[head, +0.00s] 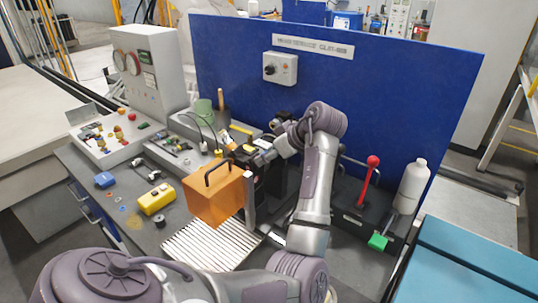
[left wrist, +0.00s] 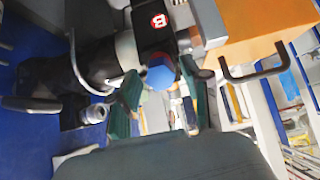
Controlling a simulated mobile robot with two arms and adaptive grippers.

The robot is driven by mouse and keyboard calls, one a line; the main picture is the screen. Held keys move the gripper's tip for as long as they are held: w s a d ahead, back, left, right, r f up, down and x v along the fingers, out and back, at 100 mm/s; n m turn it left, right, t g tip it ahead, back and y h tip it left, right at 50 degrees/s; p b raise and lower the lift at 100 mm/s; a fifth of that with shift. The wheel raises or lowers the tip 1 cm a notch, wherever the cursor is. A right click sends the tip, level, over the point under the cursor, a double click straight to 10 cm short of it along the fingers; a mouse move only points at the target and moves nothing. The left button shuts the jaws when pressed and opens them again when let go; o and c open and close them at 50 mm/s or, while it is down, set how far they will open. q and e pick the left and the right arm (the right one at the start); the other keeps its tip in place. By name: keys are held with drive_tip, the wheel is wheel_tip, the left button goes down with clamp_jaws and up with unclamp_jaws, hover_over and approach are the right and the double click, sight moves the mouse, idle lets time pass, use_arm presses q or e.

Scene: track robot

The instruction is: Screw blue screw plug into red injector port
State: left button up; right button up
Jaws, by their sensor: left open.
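In the left wrist view a blue hex-headed plug (left wrist: 161,76) sits below a black block bearing a red square marker (left wrist: 158,21) with a white symbol. In the head view my left gripper (head: 258,157) is at the machine behind the orange box, and the plug is hidden or too small there. My right gripper is not in view.
The orange box (head: 213,199) with a black handle stands close to the gripper. A ribbed metal plate (head: 205,245) lies in front. A yellow block (head: 157,199) is at left. A red-knobbed lever (head: 371,178) and white bottle (head: 410,185) stand at right. A blue panel (head: 400,100) rises behind.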

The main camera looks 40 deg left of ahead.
use_arm(q)
drive_tip(key=shift+p, duration=0.3)
idle(0.5)
clamp_jaws()
idle(0.4)
drive_tip(key=shift+r+m+p, duration=0.15)
drive_tip(key=shift+m+p, duration=0.25)
drive_tip(key=shift+p, duration=0.2)
drive_tip(key=m+p, duration=0.3)
drive_tip(key=p, duration=0.1)
drive_tip(key=shift+o, duration=1.3)
unclamp_jaws()
